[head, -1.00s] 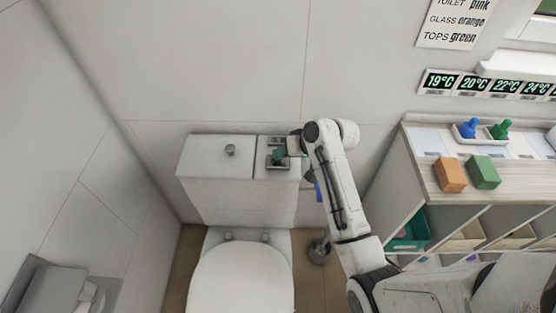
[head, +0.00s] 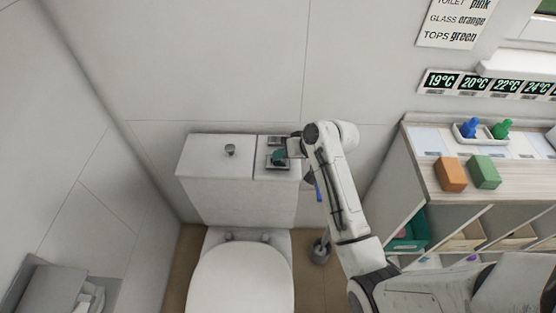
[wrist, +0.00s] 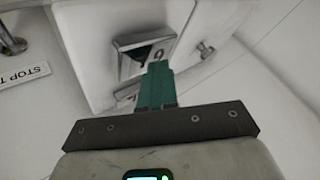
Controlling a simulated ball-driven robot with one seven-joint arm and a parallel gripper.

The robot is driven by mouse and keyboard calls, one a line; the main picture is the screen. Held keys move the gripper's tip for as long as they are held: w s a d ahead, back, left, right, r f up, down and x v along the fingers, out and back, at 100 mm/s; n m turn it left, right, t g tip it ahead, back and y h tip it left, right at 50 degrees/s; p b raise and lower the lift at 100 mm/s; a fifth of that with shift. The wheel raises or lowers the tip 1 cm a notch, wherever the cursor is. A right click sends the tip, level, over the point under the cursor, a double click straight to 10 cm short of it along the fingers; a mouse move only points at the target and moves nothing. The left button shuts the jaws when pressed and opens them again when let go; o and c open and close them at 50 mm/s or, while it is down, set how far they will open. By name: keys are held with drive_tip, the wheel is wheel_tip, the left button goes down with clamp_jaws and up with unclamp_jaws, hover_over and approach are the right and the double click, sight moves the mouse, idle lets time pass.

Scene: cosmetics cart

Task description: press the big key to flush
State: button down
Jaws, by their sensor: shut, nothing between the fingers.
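The white toilet cistern (head: 235,195) has two chrome-framed keys on the right part of its top. The big key (head: 271,165) is the nearer one, and the smaller key (head: 277,140) lies behind it. My gripper (head: 279,157) is over the big key, its teal fingers shut and empty. In the wrist view, the fingers (wrist: 159,68) reach the edge of a chrome frame (wrist: 130,41) with a dark recess, partly covering it. I cannot tell whether they touch the key or whether it is pressed down.
A knob (head: 230,150) stands on the cistern's left lid. The closed toilet lid (head: 240,282) is in front. A brush with a blue handle (head: 318,192) is beside the cistern. A shelf unit (head: 443,200) with coloured blocks and bottles stands right. The wall is behind.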

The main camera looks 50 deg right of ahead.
sight(281, 161)
drive_tip(key=shift+f+b, duration=0.35)
drive_tip(key=shift+f, duration=0.4)
idle(0.4)
idle(0.4)
drive_tip(key=shift+r+p, duration=1.3)
drive_tip(key=shift+r, duration=0.05)
drive_tip(key=shift+r, duration=0.1)
wheel_tip(281, 161, up, 5)
drive_tip(key=p, duration=0.5)
